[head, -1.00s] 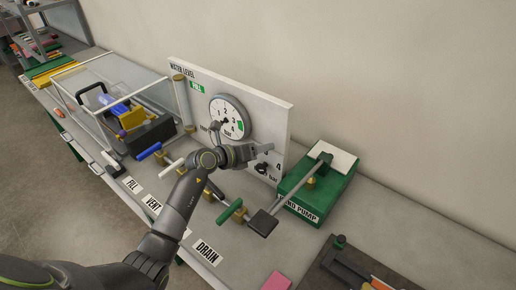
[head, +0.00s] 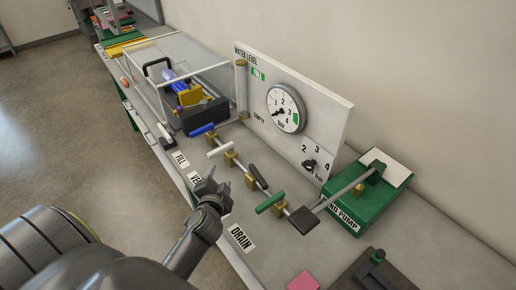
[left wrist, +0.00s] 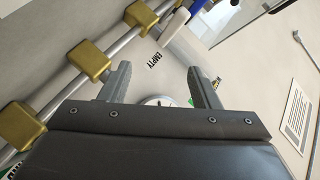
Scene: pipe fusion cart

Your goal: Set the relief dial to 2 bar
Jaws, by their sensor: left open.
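The relief dial (head: 309,164) is a small black knob low on the white upright panel (head: 338,118), with 2, 3 and 4 printed around it and "bar" beside it. Its exact setting is too small to read. The round pressure gauge (head: 285,108) sits higher on the same panel, to the left. My left gripper (head: 209,186) is open and empty over the bench's front part, left of the dial and apart from it. In the left wrist view its two fingers (left wrist: 160,88) stand apart, with a sliver of the gauge between them. My right gripper is not in view.
A valve row stands before the panel, with blue (head: 202,130), white (head: 221,149), black (head: 259,176) and green (head: 270,202) handles. The green pump (head: 345,207) and its lever (head: 335,195) are to the right. A clear case (head: 150,75) stands at left.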

